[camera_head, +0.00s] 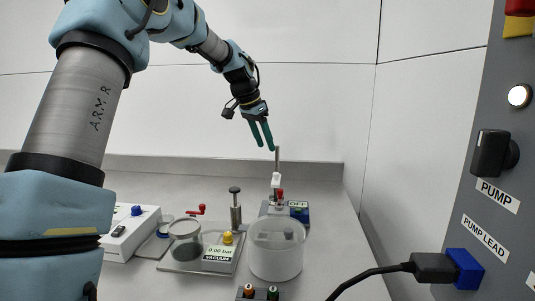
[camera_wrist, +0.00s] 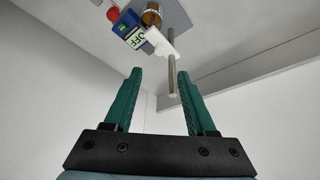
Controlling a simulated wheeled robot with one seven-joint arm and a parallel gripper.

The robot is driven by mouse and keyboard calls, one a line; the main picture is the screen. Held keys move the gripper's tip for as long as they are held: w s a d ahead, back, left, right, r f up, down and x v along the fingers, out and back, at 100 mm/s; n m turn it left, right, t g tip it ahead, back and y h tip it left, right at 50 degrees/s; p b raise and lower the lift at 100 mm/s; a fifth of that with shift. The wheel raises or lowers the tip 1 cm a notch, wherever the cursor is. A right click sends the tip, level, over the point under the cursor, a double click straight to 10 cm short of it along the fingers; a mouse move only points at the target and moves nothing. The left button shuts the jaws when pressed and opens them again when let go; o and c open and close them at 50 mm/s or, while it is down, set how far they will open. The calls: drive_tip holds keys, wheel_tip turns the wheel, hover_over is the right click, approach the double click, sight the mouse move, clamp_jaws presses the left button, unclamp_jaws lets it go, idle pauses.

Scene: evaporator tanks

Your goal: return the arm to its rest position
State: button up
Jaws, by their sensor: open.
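My gripper (camera_head: 262,134) has green fingers and hangs in the air at the end of my raised arm, above the back of the bench. In the wrist view my gripper (camera_wrist: 152,85) has its two fingers apart with nothing between them. Just below it in the head view stands a thin metal rod (camera_head: 277,158) with a white clamp (camera_head: 275,180). The rod (camera_wrist: 171,77) also shows beyond the fingertips in the wrist view. I cannot tell the exact gap between rod and fingers.
The bench holds a clear tank (camera_head: 276,262), a vacuum unit (camera_head: 218,254), a blue box marked OFF (camera_head: 299,210) and a white box (camera_head: 128,236). At right a grey panel (camera_head: 497,150) carries a black knob (camera_head: 492,152) and a plugged-in black lead (camera_head: 430,266). The air around the arm looks clear.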

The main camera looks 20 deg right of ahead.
drive_tip(key=shift+a, duration=0.1)
idle(0.4)
drive_tip(key=s+a+f+n+y, duration=0.1)
drive_tip(key=s+a+f+n, duration=0.1)
drive_tip(key=a, duration=0.5)
drive_tip(key=s+a+f+n+y, duration=0.1)
drive_tip(key=s+a+f+n, duration=0.2)
drive_tip(key=a, duration=0.5)
drive_tip(key=s+a+f+n, duration=0.2)
drive_tip(key=a+f, duration=0.2)
drive_tip(key=a, duration=0.3)
drive_tip(key=shift+s+a+f+n+t+y, duration=0.1)
drive_tip(key=shift+s+a+n+t+y, duration=0.1)
drive_tip(key=shift+a+n+t+y, duration=0.15)
drive_tip(key=s+a+f+n, duration=0.3)
drive_tip(key=s+a, duration=0.4)
drive_tip(key=s+a+f+n+y, duration=0.1)
drive_tip(key=s+a+f+n, duration=0.2)
drive_tip(key=s+a, duration=0.3)
drive_tip(key=shift+s+a, duration=0.35)
drive_tip(key=shift+s, duration=0.15)
drive_tip(key=shift+c, duration=0.2)
